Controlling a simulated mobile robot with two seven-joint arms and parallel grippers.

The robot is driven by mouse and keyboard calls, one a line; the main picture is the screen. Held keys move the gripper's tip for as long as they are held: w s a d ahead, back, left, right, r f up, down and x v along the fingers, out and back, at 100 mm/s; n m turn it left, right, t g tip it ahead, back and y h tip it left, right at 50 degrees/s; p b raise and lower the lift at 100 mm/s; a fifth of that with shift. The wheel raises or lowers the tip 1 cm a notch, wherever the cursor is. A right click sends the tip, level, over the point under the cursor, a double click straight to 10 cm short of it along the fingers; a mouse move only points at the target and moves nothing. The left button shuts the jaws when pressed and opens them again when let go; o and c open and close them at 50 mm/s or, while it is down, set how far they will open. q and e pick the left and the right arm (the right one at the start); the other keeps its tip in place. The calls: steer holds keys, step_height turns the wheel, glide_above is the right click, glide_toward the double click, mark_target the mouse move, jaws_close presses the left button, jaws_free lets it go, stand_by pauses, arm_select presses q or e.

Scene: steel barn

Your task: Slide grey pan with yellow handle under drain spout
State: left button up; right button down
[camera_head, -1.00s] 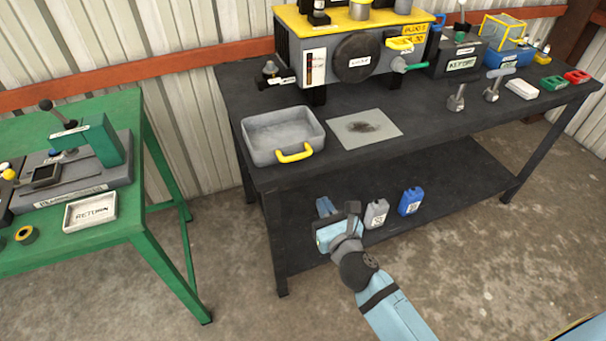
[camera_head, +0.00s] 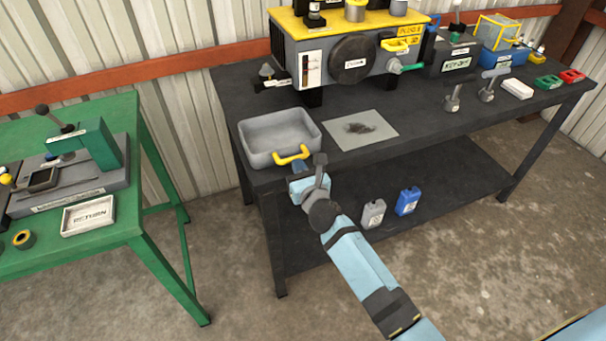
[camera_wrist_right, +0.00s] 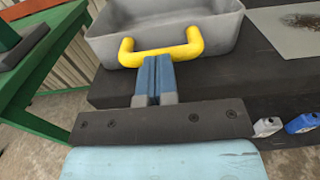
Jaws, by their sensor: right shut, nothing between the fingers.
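The grey pan (camera_head: 280,134) stands on the left end of the black bench, with its yellow handle (camera_head: 292,156) facing the front edge. In the right wrist view the pan (camera_wrist_right: 165,22) and its yellow handle (camera_wrist_right: 161,55) are straight ahead. My right gripper (camera_head: 300,167) is at the bench's front edge, just in front of the handle. In the wrist view its blue fingers (camera_wrist_right: 155,76) are together, with tips at the handle's bar; I cannot tell whether they touch it. The drain spout (camera_head: 268,72) appears to be the tap low on the machine's left side, behind the pan. My left gripper is not in view.
The grey and yellow machine (camera_head: 350,62) stands behind the pan. A stained grey sheet (camera_head: 345,139) lies right of it. Grey (camera_head: 372,214) and blue (camera_head: 407,201) bottles are on the lower shelf. A green table (camera_head: 120,228) stands left. The bench's front middle is clear.

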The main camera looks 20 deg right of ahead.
stand_by(0.3)
steer(key=w, duration=0.3)
steer(key=shift+w, duration=0.25)
steer(key=shift+s, duration=0.1)
steer(key=shift+s+a, duration=0.1)
steer(key=shift+s, duration=0.05)
